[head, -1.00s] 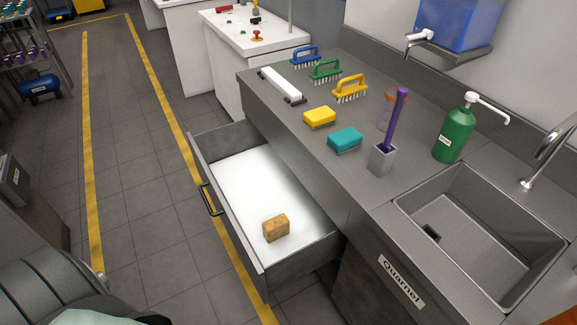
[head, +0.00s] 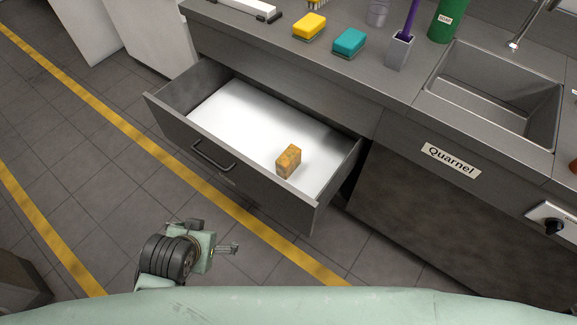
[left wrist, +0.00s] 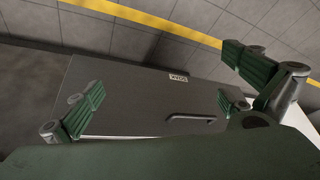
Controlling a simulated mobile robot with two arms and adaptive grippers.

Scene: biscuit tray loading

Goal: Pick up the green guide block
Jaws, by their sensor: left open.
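No green guide block is visible in either view. The open drawer (head: 255,211) holds one mottled orange-brown block (head: 288,161) on its white floor. My left gripper (head: 228,249) is low in front of the drawer, over the floor and apart from the drawer front. In the left wrist view its green-padded fingers (left wrist: 165,95) are spread wide with nothing between them. Beyond them is a dark panel with a bar handle (left wrist: 190,117) and a small label. My right gripper is not in view.
On the grey counter stand a yellow sponge (head: 310,27), a teal sponge (head: 349,43), a brush holder (head: 399,51) and a green soap bottle (head: 447,20). A sink (head: 500,90) is at the right. The drawer juts over the floor; tiled floor lies open to the left.

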